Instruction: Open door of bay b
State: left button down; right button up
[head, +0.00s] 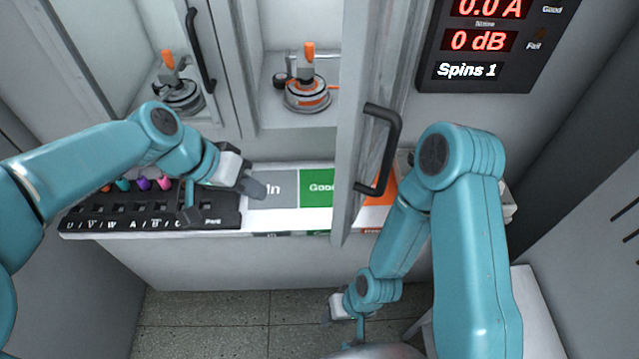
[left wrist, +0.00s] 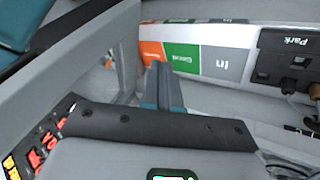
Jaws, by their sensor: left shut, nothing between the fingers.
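Two bays sit in the cabinet, and I can read no bay letter. The right bay is uncovered, and its grey-framed door (head: 352,110) stands swung out towards me, seen nearly edge-on. Its black handle (head: 396,150) is on the right face. The left bay's door, with a black handle (head: 199,50), appears closed. My left gripper (head: 258,189) is shut and empty, over the grey "In" label, left of the open door and apart from its handle. Its fingers show in the left wrist view (left wrist: 163,85). My right gripper (head: 333,308) is low, above the floor; its jaws are unclear.
A motor with an orange-topped fixture (head: 307,92) sits in the right bay; another (head: 180,95) is in the left bay. A black connector panel (head: 120,215) and the green label (head: 317,188) lie on the ledge. A display (head: 490,45) hangs upper right.

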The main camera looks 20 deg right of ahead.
pick_arm(q)
notch_tip(320, 180, up, 9)
jog(key=s+d+m, duration=0.2)
jog(key=s+d+f+p, duration=0.2)
jog(key=s+d+f, duration=0.1)
jog(key=d+f, duration=0.5)
jog(key=shift+d+g+h+p, duration=0.4)
jog(key=shift+d, duration=0.05)
pick_arm(e)
notch_tip(320, 180, up, 3)
jog(key=shift+w+r, duration=0.1)
pick_arm(q)
jog(key=shift+s+d+f, duration=0.1)
jog(key=shift+s, duration=0.05)
pick_arm(e)
jog(key=shift+d, duration=0.1)
